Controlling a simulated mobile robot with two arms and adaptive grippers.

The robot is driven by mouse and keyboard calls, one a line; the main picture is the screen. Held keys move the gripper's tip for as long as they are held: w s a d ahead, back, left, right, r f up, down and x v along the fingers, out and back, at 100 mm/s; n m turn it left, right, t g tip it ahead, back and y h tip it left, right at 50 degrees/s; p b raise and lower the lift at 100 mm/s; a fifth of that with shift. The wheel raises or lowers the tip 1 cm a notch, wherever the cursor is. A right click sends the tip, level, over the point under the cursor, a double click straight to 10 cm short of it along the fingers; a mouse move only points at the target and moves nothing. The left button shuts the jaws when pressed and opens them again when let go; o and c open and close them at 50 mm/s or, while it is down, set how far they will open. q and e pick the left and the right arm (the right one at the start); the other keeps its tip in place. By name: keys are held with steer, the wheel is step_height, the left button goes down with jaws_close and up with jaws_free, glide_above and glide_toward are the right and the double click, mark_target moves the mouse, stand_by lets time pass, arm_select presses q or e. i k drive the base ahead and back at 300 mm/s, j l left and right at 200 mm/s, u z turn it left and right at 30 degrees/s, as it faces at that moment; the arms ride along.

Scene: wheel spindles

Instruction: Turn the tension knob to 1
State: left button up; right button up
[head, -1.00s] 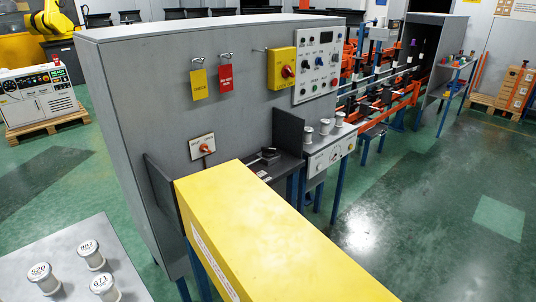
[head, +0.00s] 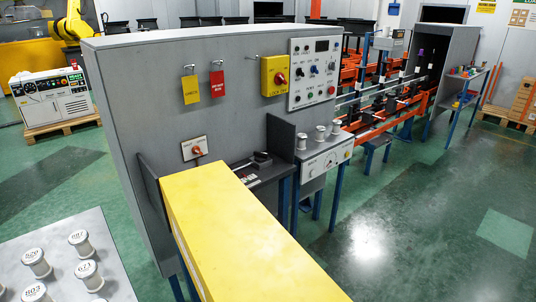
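Neither of my grippers shows in the head view. A white box front (head: 324,161) with a round dial sits right of the yellow cover, under several white spools. A small white plate with an orange-red knob (head: 196,150) is on the grey cabinet wall. A white control panel (head: 314,72) with several small knobs and buttons and a dark display is higher on the same wall. The labels are too small to read, so I cannot tell which knob is the tension knob or where it points.
A long yellow cover (head: 235,235) runs through the front middle. A yellow box (head: 274,76) with a red switch, a yellow tag (head: 190,90) and a red tag (head: 217,83) are on the cabinet. A grey table (head: 115,270) with white spools is front left. Green floor (head: 430,230) is clear at right.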

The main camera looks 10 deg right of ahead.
mark_target(259, 156)
steer(key=l+u, duration=0.2)
steer(key=l, duration=0.35)
steer(key=l+u, duration=0.2)
steer(key=l, duration=0.35)
steer(key=k+l+u, duration=0.2)
steer(key=l, duration=0.35)
steer(key=l+u, duration=0.25)
steer(key=l, duration=0.3)
steer(key=i+l+u, duration=0.2)
steer(key=l, duration=0.25)
steer(key=l+u, duration=0.25)
steer(key=l, duration=0.2)
steer(key=l+u, duration=0.2)
steer(key=l, duration=0.25)
steer(key=i, duration=0.05)
